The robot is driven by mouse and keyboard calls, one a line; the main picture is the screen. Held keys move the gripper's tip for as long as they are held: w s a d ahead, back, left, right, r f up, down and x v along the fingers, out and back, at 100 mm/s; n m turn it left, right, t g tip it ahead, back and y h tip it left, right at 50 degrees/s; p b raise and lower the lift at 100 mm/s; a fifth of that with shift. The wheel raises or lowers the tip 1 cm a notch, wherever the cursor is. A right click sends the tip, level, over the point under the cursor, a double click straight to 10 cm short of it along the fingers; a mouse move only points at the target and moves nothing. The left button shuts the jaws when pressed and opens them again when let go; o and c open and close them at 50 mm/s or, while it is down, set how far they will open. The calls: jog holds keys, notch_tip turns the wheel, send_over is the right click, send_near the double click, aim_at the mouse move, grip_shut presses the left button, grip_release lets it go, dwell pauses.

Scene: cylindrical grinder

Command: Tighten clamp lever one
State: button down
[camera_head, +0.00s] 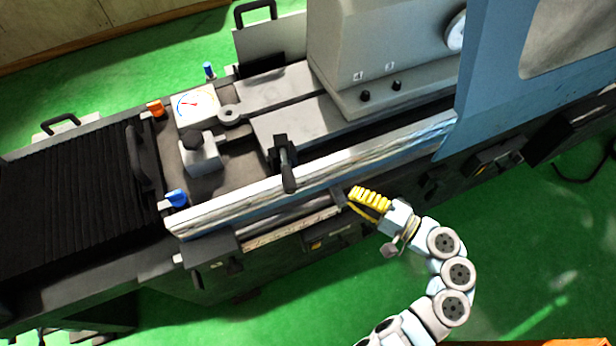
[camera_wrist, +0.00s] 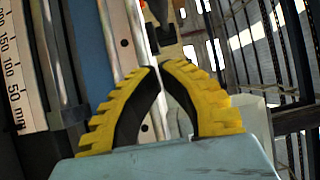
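A black clamp lever (camera_head: 285,168) stands at the front rail of the grinder table in the head view, its handle hanging down over the rail. No label shows which lever is number one. My gripper (camera_head: 350,197) is in front of the rail, to the lower right of this lever and apart from it. In the wrist view the two yellow-and-black fingers of my gripper (camera_wrist: 160,67) curve together, with their tips almost meeting and nothing seen between them. A dark part (camera_wrist: 161,28) shows beyond the tips; I cannot tell whether it is the lever.
The long pale rail (camera_head: 320,172) runs just behind my gripper. The grey headstock (camera_head: 385,50) and blue cover (camera_head: 500,85) stand behind and right. Blue (camera_head: 176,198) and orange (camera_head: 155,108) knobs and a dial gauge (camera_head: 195,105) are left. Green floor is free in front.

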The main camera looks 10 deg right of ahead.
send_near(286, 167)
jog(key=w+a+f, duration=0.2)
jog(key=w, duration=0.2)
jog(key=shift+a+f, duration=0.2)
jog(key=shift+a, duration=0.45)
jog(key=shift+r+t+p, duration=0.1)
jog(key=shift+t+p, duration=0.2)
jog(key=shift+p, duration=0.1)
